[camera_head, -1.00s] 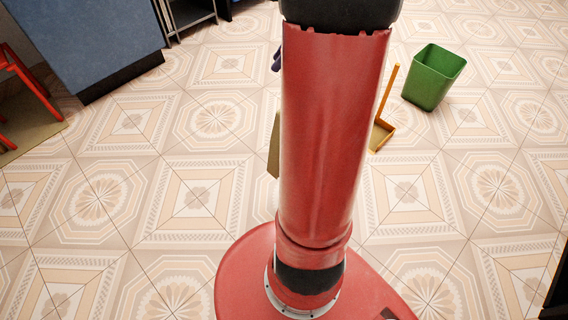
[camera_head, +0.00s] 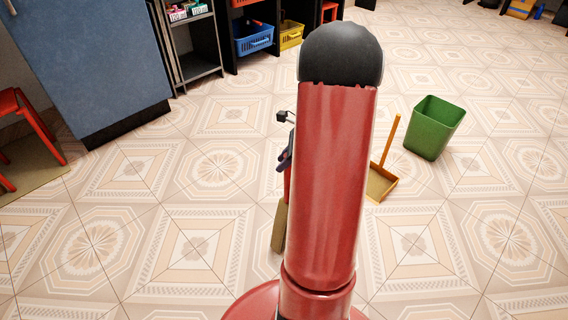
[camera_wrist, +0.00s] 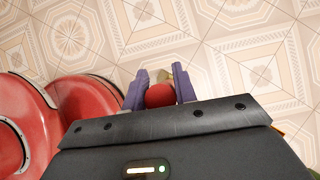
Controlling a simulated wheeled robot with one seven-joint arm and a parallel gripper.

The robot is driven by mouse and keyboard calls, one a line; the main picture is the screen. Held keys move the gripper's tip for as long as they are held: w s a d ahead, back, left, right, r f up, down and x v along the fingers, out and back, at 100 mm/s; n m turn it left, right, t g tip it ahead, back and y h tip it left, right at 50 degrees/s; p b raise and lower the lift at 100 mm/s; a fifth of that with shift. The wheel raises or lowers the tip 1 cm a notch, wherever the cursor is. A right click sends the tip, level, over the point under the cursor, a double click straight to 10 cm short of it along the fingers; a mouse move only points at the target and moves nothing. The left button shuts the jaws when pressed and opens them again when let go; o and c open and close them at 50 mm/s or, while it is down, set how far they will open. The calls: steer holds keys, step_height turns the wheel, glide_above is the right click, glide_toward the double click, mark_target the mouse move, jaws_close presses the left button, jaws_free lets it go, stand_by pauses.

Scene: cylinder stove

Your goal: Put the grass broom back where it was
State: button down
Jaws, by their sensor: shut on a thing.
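The grass broom (camera_head: 279,227) shows in the head view just left of my red arm, its tan bristles hanging down towards the floor and part of its red handle above them. The arm hides the rest. My gripper (camera_head: 285,158) is partly seen at the handle, a dark finger showing beside the arm. In the wrist view my gripper (camera_wrist: 159,78) has its two purple fingers shut on either side of the broom's round red handle end (camera_wrist: 160,95). I cannot tell whether the bristles touch the floor.
A yellow dustpan (camera_head: 381,183) with an upright handle stands right of my arm, beside a green bin (camera_head: 434,128). A blue cabinet (camera_head: 90,65) and a red chair (camera_head: 35,138) are at the left. Shelves with baskets (camera_head: 253,38) stand behind. The tiled floor at left is clear.

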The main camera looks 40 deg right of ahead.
steer(key=shift+f, duration=0.5)
steer(key=shift+f, duration=0.15)
steer(key=c, duration=1.1)
jaws_free()
